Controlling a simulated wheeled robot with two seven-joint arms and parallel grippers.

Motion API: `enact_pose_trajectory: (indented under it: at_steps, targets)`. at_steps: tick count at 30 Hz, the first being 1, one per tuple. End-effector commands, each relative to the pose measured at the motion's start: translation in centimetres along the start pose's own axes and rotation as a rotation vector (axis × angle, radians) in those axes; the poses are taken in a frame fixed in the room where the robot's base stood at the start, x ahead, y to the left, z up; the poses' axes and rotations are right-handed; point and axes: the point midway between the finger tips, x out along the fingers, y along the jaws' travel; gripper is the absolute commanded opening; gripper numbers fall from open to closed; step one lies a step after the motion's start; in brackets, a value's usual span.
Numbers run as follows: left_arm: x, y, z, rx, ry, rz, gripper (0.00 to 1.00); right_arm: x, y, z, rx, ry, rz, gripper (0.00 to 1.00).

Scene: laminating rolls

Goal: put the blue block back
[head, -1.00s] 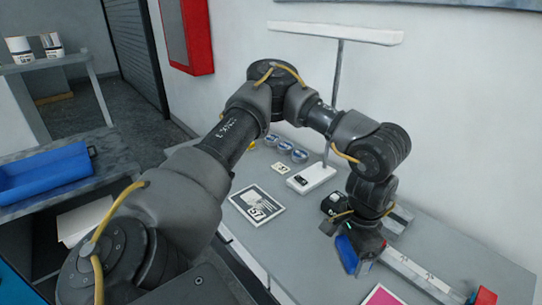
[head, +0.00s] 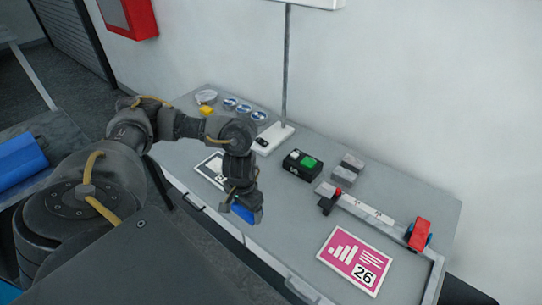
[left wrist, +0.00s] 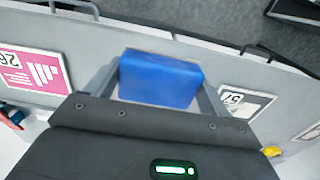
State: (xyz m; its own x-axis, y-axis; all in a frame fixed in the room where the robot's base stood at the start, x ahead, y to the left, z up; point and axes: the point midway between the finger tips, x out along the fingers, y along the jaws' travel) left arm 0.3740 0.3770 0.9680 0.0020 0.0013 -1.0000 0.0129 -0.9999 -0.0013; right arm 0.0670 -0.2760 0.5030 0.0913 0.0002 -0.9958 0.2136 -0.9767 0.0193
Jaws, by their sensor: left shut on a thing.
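The blue block (left wrist: 160,78) is between the two fingers of my left gripper (left wrist: 158,92) in the left wrist view, and the fingers are shut on it. In the head view the blue block (head: 243,212) hangs under my left gripper (head: 241,202), over the front part of the grey table (head: 285,232). It is between the dark card and the pink card. Whether it touches the table is hard to tell. My right gripper is not in view.
A pink card marked 26 (head: 354,260) lies at the front right. A dark card (head: 212,167) is partly hidden behind my arm. A black box with a green button (head: 302,164), grey blocks (head: 347,168), a ruler-like rail (head: 370,212) and a lamp stand (head: 274,136) stand farther back.

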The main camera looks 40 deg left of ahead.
Motion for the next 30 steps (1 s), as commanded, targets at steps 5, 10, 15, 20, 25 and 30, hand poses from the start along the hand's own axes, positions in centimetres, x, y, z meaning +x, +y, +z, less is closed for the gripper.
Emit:
enact_pose_trajectory:
  at_steps: [5, 10, 15, 20, 25, 30]
  targets:
    - [0.1, -0.6, 0.3, -0.012, 0.000, 0.001, 0.63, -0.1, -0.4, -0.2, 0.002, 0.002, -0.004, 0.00]
    - [0.7, -0.5, -0.9, -0.013, 0.001, 0.002, 0.63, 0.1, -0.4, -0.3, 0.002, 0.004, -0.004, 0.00]
    - [2.6, -0.7, -4.8, -0.016, -0.001, 0.003, 0.63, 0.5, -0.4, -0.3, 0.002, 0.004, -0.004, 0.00]
    - [4.3, -1.0, -8.7, -0.016, -0.001, 0.003, 0.63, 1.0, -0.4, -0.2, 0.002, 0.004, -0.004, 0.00]
    - [7.9, -1.1, -11.4, -0.014, -0.003, 0.004, 0.63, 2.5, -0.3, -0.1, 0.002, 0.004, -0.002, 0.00]
    - [9.4, -1.3, -12.9, -0.011, -0.001, 0.003, 0.63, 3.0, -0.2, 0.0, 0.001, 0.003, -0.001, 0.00]
